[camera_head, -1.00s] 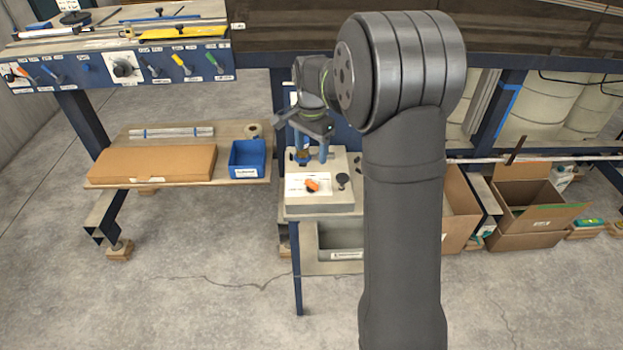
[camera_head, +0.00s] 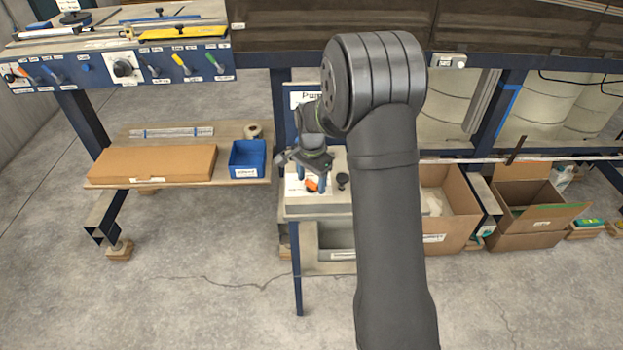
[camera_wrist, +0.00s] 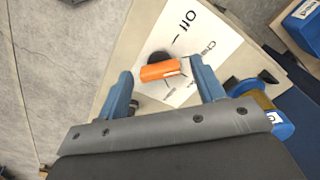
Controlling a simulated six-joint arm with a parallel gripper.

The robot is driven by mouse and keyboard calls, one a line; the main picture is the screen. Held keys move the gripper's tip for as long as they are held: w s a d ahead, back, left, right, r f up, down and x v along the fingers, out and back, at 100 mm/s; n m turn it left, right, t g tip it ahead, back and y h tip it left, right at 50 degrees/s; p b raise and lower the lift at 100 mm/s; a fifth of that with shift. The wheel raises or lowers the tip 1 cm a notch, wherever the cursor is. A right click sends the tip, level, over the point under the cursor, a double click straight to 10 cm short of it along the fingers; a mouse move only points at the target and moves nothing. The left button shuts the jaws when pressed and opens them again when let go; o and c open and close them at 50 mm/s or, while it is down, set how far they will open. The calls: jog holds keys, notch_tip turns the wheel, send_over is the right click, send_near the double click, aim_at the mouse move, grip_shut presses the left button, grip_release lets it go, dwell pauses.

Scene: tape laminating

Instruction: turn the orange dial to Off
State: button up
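The orange dial (camera_wrist: 162,71) sits on a white label plate (camera_wrist: 205,38) on the pump unit's top. Its orange handle lies crosswise between my two fingers in the wrist view. "Off" is printed on the plate near the upper edge, with other words to the right. My gripper (camera_wrist: 165,92) is open, with one blue finger on each side of the dial; I cannot tell whether a finger touches it. In the head view the dial (camera_head: 311,185) shows just below my gripper (camera_head: 310,182), partly covered by the fingers.
A black knob (camera_head: 342,180) stands right of the dial on the same top. In the wrist view, a blue and brass fitting (camera_wrist: 262,108) is close to my right finger. A blue bin (camera_head: 247,160) stands left, and open cardboard boxes (camera_head: 447,205) stand right.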

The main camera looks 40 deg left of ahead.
jog(key=c, duration=0.9)
jog(key=shift+o, duration=0.2)
jog(key=shift+n, duration=0.4)
jog(key=n, duration=0.3)
jog(key=shift+n, duration=2.5)
jog(key=o, duration=1)
